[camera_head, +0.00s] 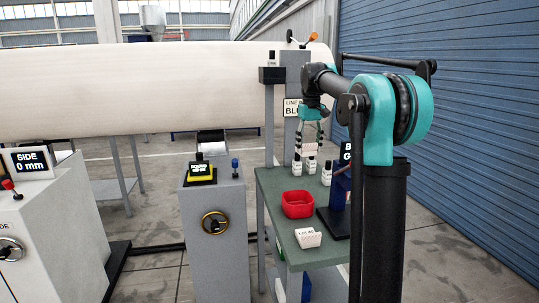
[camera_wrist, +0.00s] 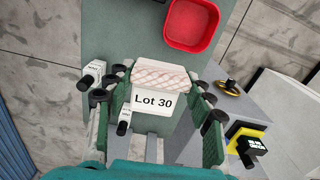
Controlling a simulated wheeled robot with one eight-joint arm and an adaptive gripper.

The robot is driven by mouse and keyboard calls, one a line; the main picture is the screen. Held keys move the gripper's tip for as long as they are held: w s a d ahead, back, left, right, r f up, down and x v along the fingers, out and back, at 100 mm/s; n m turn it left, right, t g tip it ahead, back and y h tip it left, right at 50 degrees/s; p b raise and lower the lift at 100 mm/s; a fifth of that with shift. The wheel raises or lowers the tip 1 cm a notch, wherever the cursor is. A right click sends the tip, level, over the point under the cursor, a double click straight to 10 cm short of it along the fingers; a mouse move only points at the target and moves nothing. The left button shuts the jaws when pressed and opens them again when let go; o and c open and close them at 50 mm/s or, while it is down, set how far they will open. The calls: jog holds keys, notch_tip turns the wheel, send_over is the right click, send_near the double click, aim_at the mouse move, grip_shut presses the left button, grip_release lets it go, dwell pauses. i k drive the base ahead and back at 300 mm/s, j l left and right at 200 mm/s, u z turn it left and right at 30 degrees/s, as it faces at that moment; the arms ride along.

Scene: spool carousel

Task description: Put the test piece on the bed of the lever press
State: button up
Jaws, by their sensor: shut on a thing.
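My gripper (camera_head: 310,140) is above the far part of the green bench and is shut on a pale, quilted test piece (camera_head: 309,149). In the wrist view the test piece (camera_wrist: 160,76) sits between the two fingers with its white "Lot 30" label facing the camera. The lever press (camera_head: 341,186) is blue with a dark base (camera_head: 332,224). It stands at the bench's right side, nearer than my gripper and partly hidden by my arm. Its bed cannot be made out clearly. The press is not recognisable in the wrist view.
A red tray (camera_head: 297,211) lies on the green bench (camera_head: 270,188), and a white labelled block (camera_head: 308,238) lies nearer. Several small white bottles (camera_head: 326,173) stand at the far end, below my gripper. A grey pedestal (camera_head: 215,240) stands left of the bench.

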aim_at(348, 222)
jog(key=k, duration=1.25)
